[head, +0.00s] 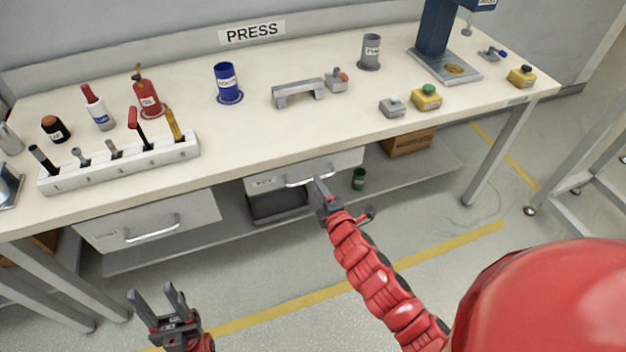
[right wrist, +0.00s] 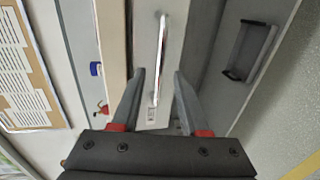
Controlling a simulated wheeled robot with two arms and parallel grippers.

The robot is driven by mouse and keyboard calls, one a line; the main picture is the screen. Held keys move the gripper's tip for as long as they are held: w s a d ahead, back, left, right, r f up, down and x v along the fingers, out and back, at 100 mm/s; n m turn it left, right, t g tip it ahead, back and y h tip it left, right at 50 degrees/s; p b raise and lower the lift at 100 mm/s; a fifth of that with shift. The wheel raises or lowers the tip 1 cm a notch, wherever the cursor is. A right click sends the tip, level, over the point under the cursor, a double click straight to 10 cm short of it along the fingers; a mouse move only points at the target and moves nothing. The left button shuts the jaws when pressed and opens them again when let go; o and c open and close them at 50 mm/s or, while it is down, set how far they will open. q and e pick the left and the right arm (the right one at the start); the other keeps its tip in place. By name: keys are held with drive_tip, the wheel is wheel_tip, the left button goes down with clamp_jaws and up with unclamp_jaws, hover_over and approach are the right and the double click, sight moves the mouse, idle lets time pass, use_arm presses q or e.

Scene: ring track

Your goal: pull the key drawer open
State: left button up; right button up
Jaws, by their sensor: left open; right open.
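Two drawers hang under the bench, and their small labels are too small to read. The right drawer (head: 265,182) has a light front and a silver bar handle (head: 298,184); it looks shut. My right gripper (head: 318,186) is at this handle. In the right wrist view, the handle (right wrist: 161,50) stands upright in the picture, its lower end between the open fingers (right wrist: 160,85); I cannot tell whether they touch it. The left drawer (head: 190,212) also has a bar handle (head: 152,230) and looks shut. My left gripper (head: 156,292) is open and empty over the floor.
The bench (head: 330,130) carries a tool rack (head: 120,163), a blue cup (head: 227,82), a grey bracket (head: 298,90) and a press (head: 437,40). Below the right drawer is a dark box (head: 278,205); a green cup (head: 359,179) stands on the lower shelf (head: 410,170). The floor in front is clear.

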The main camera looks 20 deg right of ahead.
drive_tip(key=shift+x, duration=2.55)
clamp_jaws()
